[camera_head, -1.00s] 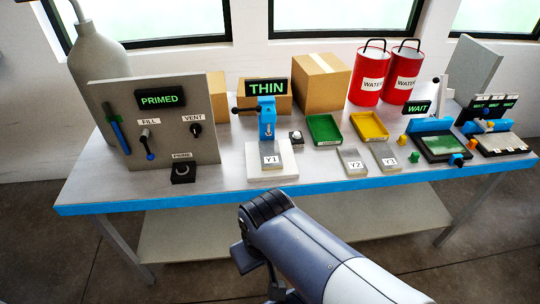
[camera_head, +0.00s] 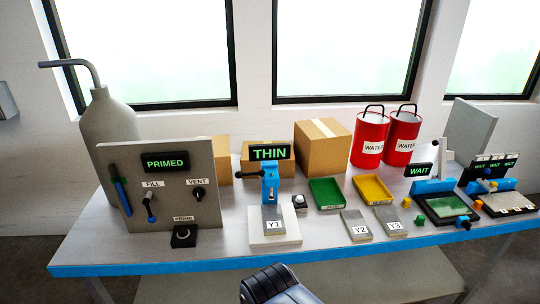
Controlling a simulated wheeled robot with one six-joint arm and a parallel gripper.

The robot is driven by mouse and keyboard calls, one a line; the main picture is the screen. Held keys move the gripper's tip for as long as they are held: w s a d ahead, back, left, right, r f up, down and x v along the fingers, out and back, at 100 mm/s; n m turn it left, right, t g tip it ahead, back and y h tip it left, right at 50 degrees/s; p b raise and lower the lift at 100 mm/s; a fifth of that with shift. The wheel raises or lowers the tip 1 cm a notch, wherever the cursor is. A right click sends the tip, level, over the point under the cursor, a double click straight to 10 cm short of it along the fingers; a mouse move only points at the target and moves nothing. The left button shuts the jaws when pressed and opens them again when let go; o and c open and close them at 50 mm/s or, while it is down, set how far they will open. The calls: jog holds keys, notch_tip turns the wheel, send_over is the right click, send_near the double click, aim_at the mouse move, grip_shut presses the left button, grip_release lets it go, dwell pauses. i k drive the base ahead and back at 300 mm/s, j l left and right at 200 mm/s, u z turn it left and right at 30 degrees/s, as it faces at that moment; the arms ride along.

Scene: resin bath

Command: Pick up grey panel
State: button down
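Several grey flat pieces could be the grey panel; I cannot tell which one is meant. A plain grey board (camera_head: 470,130) stands upright and tilted at the back right of the table. Small grey slabs lie on the table: one labelled Y1 (camera_head: 273,213) on a white base under the blue clamp, one labelled Y2 (camera_head: 356,218), and one labelled Y3 (camera_head: 387,211). A larger upright grey control board (camera_head: 145,192) at the left carries the PRIMED display. Only a dark rounded part of my arm shows at the bottom edge. My gripper is not in view.
The table (camera_head: 190,262) has a blue front edge. A grey tank (camera_head: 108,130), cardboard boxes (camera_head: 322,146), red water cans (camera_head: 369,142), green tray (camera_head: 326,193) and yellow tray (camera_head: 372,190) stand on it. Devices marked WAIT (camera_head: 444,205) crowd the right. The front strip is mostly clear.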

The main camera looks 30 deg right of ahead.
aim_at(273, 222)
jog(key=l+z, duration=0.3)
jog(key=z, duration=0.15)
jog(key=i+l+z, duration=0.15)
jog(key=l+z, duration=0.15)
jog(key=z, duration=0.15)
jog(key=i+l+z, duration=0.1)
jog(key=l+z, duration=0.15)
jog(key=z, duration=0.2)
